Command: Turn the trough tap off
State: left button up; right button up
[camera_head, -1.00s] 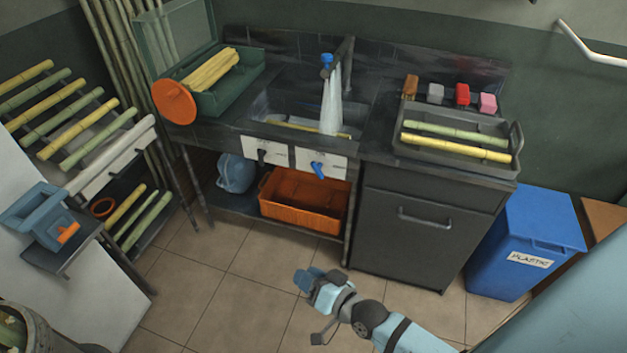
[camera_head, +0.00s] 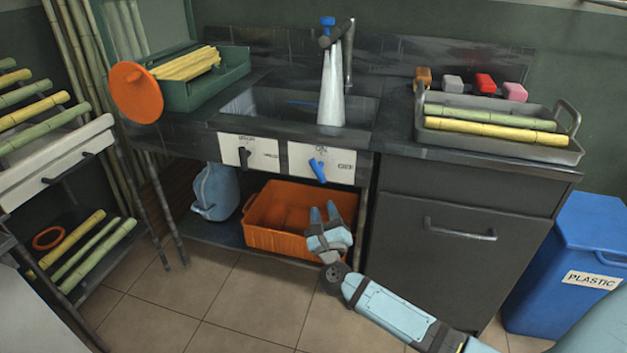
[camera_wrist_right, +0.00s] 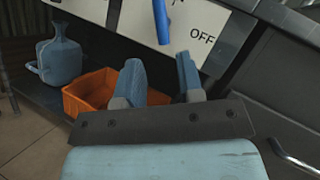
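The trough tap handle is a blue lever (camera_head: 317,170) on a white panel (camera_head: 300,160) marked ON and OFF, on the front of the sink. It hangs down and slightly right, and its lower part shows in the right wrist view (camera_wrist_right: 162,22). White water runs from the blue-topped spout (camera_head: 327,28) into the trough (camera_head: 260,100). My right gripper (camera_head: 324,213) is below the lever, in front of the orange crate, with fingers pointing up. Its fingertips are apart and empty in the right wrist view (camera_wrist_right: 158,68), not touching the lever. My left gripper is not in view.
A second panel with a dark lever (camera_head: 243,156) is left of the blue one. An orange crate (camera_head: 262,240) and a blue jug (camera_head: 215,190) stand on the shelf below. A dark cabinet (camera_head: 450,260) and a blue plastic bin (camera_head: 560,250) are at right.

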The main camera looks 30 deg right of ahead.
aim_at(317, 171)
jog(key=b+x, duration=0.3)
jog(key=x, duration=0.9)
jog(key=shift+w+d, duration=0.15)
jog(key=shift+w, duration=0.1)
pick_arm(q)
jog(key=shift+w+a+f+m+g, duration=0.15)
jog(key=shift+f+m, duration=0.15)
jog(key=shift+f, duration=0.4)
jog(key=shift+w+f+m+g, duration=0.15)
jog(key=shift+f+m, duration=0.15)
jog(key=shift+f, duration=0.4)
pick_arm(e)
jog(key=shift+w+d+r, duration=0.25)
jog(key=shift+w+r, duration=0.05)
jog(key=shift+w, duration=0.2)
